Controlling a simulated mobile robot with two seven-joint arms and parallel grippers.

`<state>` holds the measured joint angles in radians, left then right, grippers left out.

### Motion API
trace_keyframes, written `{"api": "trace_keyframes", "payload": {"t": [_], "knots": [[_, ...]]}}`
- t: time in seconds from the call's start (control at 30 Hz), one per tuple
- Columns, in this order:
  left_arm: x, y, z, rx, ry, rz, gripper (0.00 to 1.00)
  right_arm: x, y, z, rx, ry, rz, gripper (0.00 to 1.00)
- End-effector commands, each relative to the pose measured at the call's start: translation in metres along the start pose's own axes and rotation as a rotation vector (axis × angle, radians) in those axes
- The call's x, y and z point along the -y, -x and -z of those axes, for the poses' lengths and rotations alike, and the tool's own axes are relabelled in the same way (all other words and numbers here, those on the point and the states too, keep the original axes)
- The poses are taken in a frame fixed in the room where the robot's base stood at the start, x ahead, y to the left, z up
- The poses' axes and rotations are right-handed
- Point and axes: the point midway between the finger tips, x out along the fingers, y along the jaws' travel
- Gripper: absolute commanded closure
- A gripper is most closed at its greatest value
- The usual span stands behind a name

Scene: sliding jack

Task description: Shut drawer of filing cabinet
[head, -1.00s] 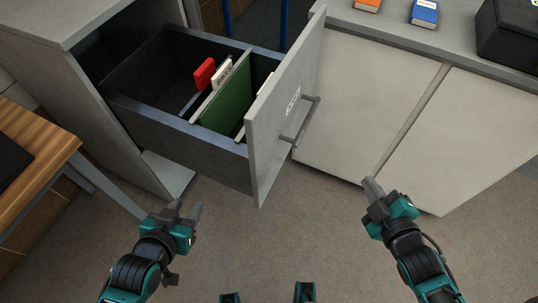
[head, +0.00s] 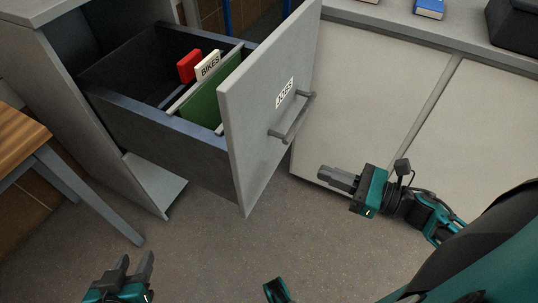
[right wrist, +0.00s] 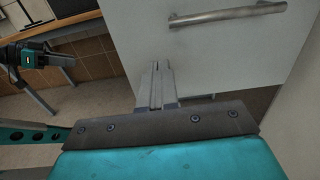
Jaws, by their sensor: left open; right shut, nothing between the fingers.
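The filing cabinet (head: 62,55) stands at the left of the head view with its drawer (head: 165,128) pulled far out. The drawer front (head: 255,120) is a light grey panel with a label and a bar handle (head: 292,118). Inside are a green folder and tabs, one red and one reading BIKES. My right gripper (head: 340,178) is shut and empty, to the right of the drawer front and a little below the handle, apart from it. In the right wrist view its fingers (right wrist: 158,84) point at the panel, below the handle (right wrist: 228,14). My left gripper (head: 133,268) is open and empty at the bottom left.
A low white cabinet (head: 380,75) stands right of the drawer, with a blue book (head: 429,8) and a black box (head: 515,25) on top. A wooden table (head: 20,135) is at the left. The floor (head: 200,240) in front is clear.

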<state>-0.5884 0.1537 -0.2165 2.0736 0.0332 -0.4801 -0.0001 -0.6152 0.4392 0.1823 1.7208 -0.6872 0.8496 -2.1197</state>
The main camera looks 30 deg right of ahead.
Motion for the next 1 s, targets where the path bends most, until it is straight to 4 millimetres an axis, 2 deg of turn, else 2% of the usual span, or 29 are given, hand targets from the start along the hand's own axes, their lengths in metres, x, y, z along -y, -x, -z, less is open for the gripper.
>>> {"api": "trace_keyframes", "payload": {"t": [0.4,0.6,0.8,1.0], "knots": [[0.001,-0.001,0.000,-0.002,-0.001,0.001,0.57,0.001,-0.086,-0.002,0.004,-0.003,0.001,1.00],[0.001,0.000,-0.003,0.004,0.000,0.001,0.57,0.001,-0.117,-0.001,0.002,-0.005,0.002,1.00],[0.000,0.000,-0.005,0.008,0.002,0.001,0.57,0.001,-0.130,-0.001,0.001,-0.005,0.003,1.00],[-0.001,0.000,-0.004,0.007,0.007,0.001,0.57,0.000,-0.131,-0.001,0.000,-0.006,0.003,1.00]]}}
